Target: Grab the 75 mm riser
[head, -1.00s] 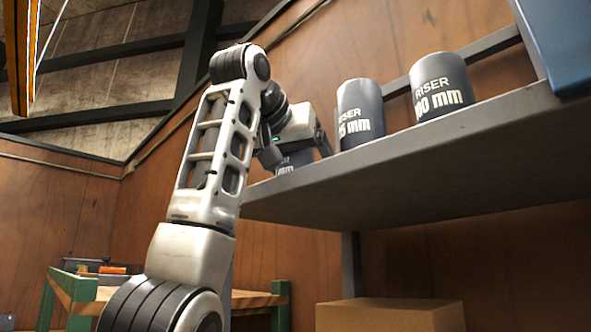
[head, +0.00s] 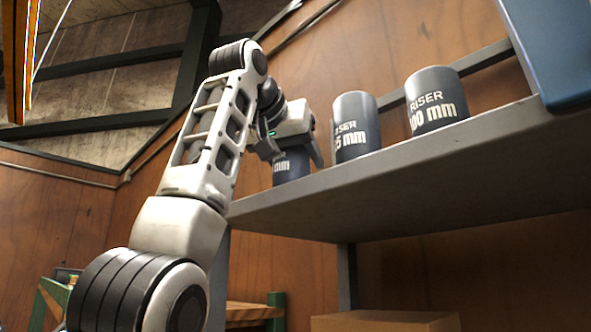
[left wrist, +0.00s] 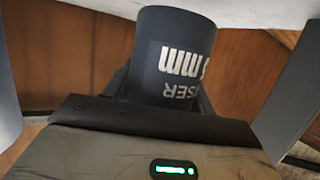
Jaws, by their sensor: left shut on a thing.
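My left gripper (head: 293,150) is shut around the leftmost dark grey riser (head: 291,168) at the near left end of the shelf. Only "mm" of its label shows clearly in the head view. In the left wrist view the same riser (left wrist: 172,60) sits between the fingers, its "RISER … mm" label upside down and its number partly cut off. I cannot tell whether its base touches the shelf. A middle riser (head: 355,125) has a number ending in 5, and a right riser (head: 437,98) one ending in 00. Both stand upright, apart from the gripper. My right gripper is not in view.
The grey metal shelf (head: 400,185) carries the risers and has a rail behind. A blue object (head: 545,55) stands at its right. A cardboard box (head: 385,321) is below. A green-legged wooden bench (head: 255,313) is at the lower left. The wall is wood panelling.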

